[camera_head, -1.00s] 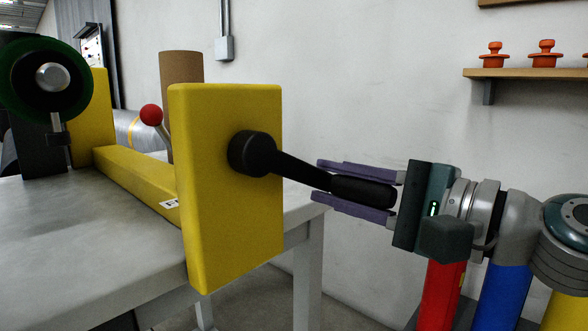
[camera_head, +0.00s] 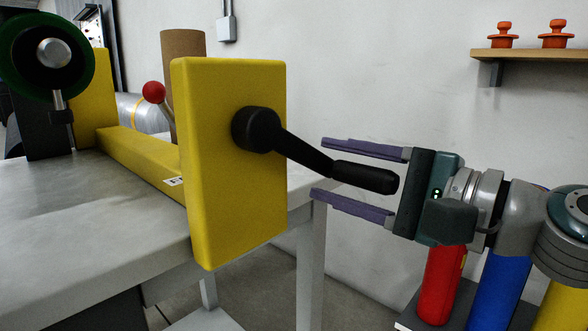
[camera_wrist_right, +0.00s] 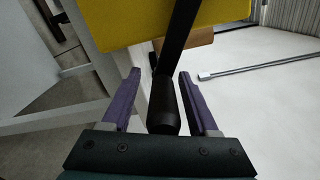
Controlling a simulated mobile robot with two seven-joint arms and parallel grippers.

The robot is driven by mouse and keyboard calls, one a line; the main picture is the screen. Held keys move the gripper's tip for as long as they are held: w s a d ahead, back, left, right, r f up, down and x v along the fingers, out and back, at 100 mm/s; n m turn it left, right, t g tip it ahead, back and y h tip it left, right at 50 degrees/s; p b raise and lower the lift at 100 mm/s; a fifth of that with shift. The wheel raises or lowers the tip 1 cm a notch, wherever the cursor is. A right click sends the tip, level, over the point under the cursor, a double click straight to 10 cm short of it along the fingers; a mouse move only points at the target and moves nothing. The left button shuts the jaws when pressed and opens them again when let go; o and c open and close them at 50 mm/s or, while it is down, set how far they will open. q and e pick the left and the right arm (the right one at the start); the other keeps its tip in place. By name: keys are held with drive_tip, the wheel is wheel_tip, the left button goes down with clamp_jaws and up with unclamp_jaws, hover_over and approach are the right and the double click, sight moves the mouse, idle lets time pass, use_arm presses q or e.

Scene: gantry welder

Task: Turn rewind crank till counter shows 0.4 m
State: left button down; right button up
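The black crank (camera_head: 290,148) is mounted on the yellow end block (camera_head: 228,165) and points right and slightly down. Its handle grip (camera_head: 365,177) lies between the purple fingers of my right gripper (camera_head: 340,172). The fingers are spread wide, with gaps above and below the grip. In the right wrist view the crank grip (camera_wrist_right: 163,105) stands between the two fingers (camera_wrist_right: 158,98), apart from both. A counter display with a readable number is not visible. My left gripper is not in view.
The yellow frame stands on a grey table (camera_head: 80,225). A wall shelf (camera_head: 530,54) holds orange items. Coloured cylinders (camera_head: 440,285) stand below my right arm.

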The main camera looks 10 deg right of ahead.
drive_tip(key=shift+s+r, duration=0.1)
drive_tip(key=shift+s+d, duration=0.25)
drive_tip(key=v, duration=0.9)
drive_tip(key=shift+b, duration=0.3)
